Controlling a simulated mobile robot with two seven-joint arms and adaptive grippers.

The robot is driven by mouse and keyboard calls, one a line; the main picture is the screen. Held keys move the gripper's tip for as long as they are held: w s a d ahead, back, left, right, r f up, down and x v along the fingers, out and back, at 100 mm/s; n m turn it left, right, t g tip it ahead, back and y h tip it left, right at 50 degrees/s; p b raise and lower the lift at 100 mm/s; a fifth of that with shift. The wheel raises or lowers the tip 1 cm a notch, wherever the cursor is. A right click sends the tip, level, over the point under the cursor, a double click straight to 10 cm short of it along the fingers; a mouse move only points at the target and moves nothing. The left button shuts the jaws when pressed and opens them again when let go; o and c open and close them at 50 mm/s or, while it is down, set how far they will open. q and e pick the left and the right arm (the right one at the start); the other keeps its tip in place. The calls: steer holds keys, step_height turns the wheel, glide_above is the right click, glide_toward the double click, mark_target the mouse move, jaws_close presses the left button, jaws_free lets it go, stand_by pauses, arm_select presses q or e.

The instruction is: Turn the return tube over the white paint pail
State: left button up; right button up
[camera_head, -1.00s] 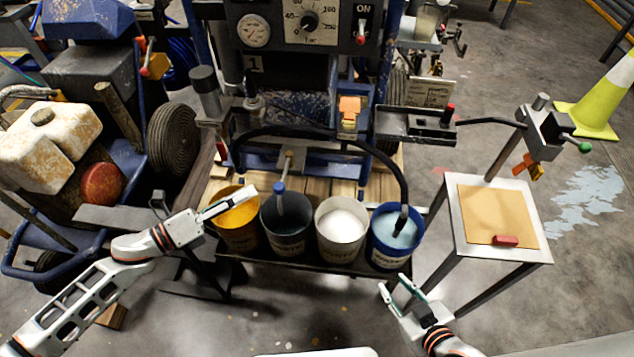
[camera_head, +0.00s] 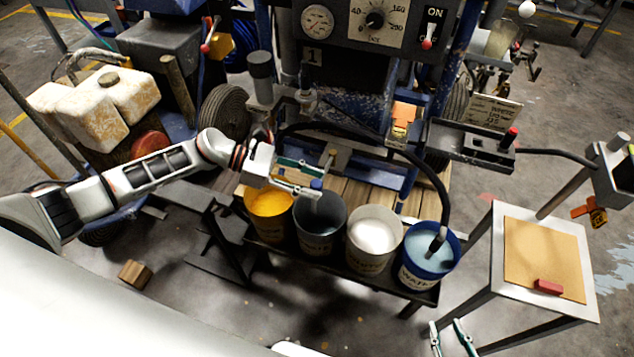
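The white paint pail (camera_head: 367,262) stands third from the left in a row of pails, with white paint inside. A short tube with a blue collar (camera_head: 316,184), which looks like the return tube, comes down from a brass fitting (camera_head: 331,157) over the dark grey pail (camera_head: 318,240), left of the white one. My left gripper (camera_head: 319,182) is open, its fingers on either side of the blue collar; I cannot tell whether they touch it. My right gripper (camera_head: 447,324) is open and empty at the bottom edge, below the blue pail.
A yellow paint pail (camera_head: 266,228) stands left of the grey one. A black hose (camera_head: 428,178) arches into the blue water pail (camera_head: 418,276). A small table (camera_head: 497,280) with a red block (camera_head: 548,287) stands at right. The machine's panel is behind.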

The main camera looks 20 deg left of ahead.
arm_select(q)
steer(key=shift+w+d+f, duration=0.2)
steer(key=shift+d+f, duration=0.1)
steer(key=shift+d, duration=0.35)
jaws_close()
steer(key=shift+d, duration=0.1)
